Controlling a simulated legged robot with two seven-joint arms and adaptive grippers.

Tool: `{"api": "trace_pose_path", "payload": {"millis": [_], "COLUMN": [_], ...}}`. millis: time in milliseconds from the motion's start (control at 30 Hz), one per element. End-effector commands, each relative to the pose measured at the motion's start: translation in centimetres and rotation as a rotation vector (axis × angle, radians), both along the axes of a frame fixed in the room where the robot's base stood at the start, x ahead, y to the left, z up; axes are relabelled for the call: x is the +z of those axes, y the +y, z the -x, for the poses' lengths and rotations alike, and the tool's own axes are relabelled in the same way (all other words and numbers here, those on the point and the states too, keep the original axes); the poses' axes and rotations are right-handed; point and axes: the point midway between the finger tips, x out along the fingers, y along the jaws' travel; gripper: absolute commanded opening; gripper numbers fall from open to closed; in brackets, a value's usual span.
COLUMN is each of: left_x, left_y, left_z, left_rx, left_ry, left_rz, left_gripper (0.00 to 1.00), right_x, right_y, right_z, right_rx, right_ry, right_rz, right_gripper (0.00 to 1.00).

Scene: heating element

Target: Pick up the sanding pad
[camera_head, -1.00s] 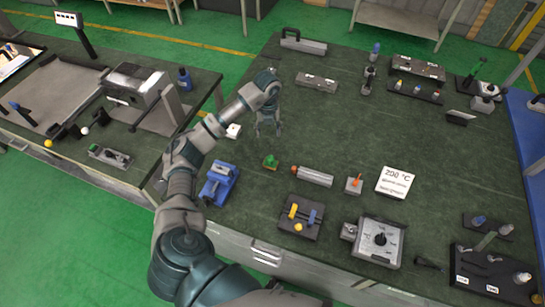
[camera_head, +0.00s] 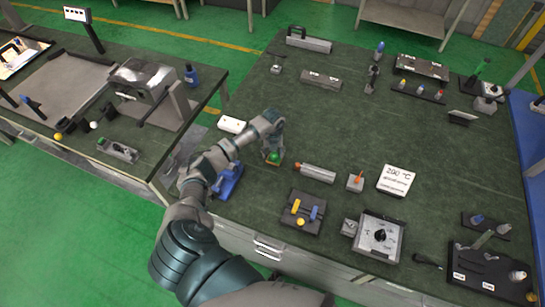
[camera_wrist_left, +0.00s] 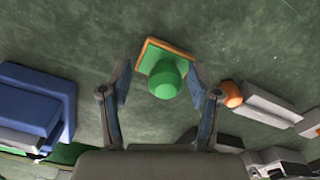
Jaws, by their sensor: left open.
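The sanding pad (camera_head: 273,157) has a green top with a round green knob and an orange-brown edge. It lies on the dark green bench top, and in the wrist view the pad (camera_wrist_left: 165,62) is at the upper middle. My left gripper (camera_head: 271,149) is over it, pointing down. In the wrist view my left gripper (camera_wrist_left: 161,80) is open, with one finger on each side of the green knob. I cannot tell whether the fingers touch it. The arm partly covers the area behind the pad in the head view. My right gripper is not in view.
A blue device (camera_head: 229,182) stands left of the pad. A grey cylinder with an orange end (camera_head: 318,173) lies to its right. A block with blue and yellow handles (camera_head: 302,212) and a control box with a dial (camera_head: 378,240) are nearer. The bench behind the pad is mostly clear.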

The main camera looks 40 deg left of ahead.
Motion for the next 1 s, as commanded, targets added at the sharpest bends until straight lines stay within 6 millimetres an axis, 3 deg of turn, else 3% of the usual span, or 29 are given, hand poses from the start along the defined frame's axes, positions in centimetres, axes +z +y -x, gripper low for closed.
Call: {"api": "trace_pose_path", "payload": {"millis": [200, 467, 767, 867, 1000], "left_x": [-0.1, -0.3, -0.2, 0.8, 3.8], "left_y": [-0.1, 0.3, 0.3, 0.3, 0.3], "left_z": [0.0, 0.0, 0.0, -0.1, -0.1], "left_rx": [-0.001, 0.001, 0.0, -0.001, -0.002], "left_ry": [-0.002, 0.0, 0.002, -0.001, -0.005], "left_rz": [-0.001, 0.004, 0.001, 0.002, 0.0], "left_gripper": [0.62, 0.0, 0.0, 0.0, 0.0], "right_x": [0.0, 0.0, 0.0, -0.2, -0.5], "right_y": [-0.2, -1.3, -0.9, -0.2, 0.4], "right_z": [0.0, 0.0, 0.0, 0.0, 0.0], "right_rx": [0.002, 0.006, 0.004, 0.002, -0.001], "right_ry": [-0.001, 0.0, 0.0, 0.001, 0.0], "right_rz": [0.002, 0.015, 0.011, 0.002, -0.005], "right_gripper": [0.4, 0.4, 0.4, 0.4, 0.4]}}
